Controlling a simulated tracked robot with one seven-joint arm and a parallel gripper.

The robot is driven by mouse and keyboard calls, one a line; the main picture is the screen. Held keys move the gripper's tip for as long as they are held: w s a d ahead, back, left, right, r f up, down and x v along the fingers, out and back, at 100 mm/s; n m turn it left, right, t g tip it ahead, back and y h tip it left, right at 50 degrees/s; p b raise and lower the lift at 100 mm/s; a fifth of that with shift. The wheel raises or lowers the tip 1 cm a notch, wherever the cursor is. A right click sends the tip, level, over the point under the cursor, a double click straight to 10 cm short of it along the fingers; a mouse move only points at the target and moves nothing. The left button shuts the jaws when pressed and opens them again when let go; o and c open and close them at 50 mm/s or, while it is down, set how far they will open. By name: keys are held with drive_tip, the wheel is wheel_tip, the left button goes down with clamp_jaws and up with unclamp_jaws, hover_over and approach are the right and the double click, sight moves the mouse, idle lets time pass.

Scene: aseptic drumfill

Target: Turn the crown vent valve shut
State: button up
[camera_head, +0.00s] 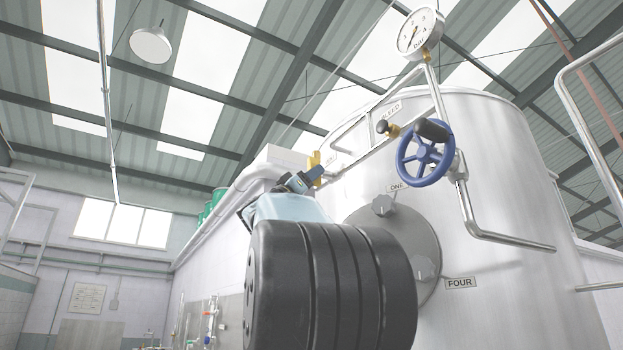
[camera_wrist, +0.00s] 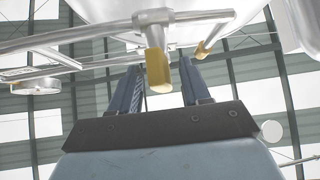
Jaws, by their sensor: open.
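A yellow handle (camera_head: 315,160) stands at the tank's upper left edge in the head view, beside a small plate whose lettering I cannot read. I cannot tell for certain that it is the crown vent valve. My gripper (camera_head: 314,174) is right by it, reaching up from below. In the wrist view a yellow handle (camera_wrist: 157,70) hangs from a metal pipe fitting and shows between the two blue fingers of my gripper (camera_wrist: 159,66). The fingers are apart, and no grip on the handle shows. Whether either finger touches it is unclear.
A blue handwheel (camera_head: 425,160) and a pressure gauge (camera_head: 420,32) are on pipework in front of the steel tank (camera_head: 510,150). A brass-ended valve (camera_head: 388,128) is near the BLEED plate (camera_head: 390,111). A second yellow-ended fitting (camera_wrist: 201,50) is beyond the right finger.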

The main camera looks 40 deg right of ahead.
clamp_jaws()
drive_tip(key=shift+w+m+g+y, duration=0.15)
drive_tip(key=shift+m+g+y, duration=0.25)
drive_tip(key=shift+m+g, duration=1.5)
unclamp_jaws()
drive_tip(key=v, duration=1.4)
drive_tip(key=shift+d, duration=0.1)
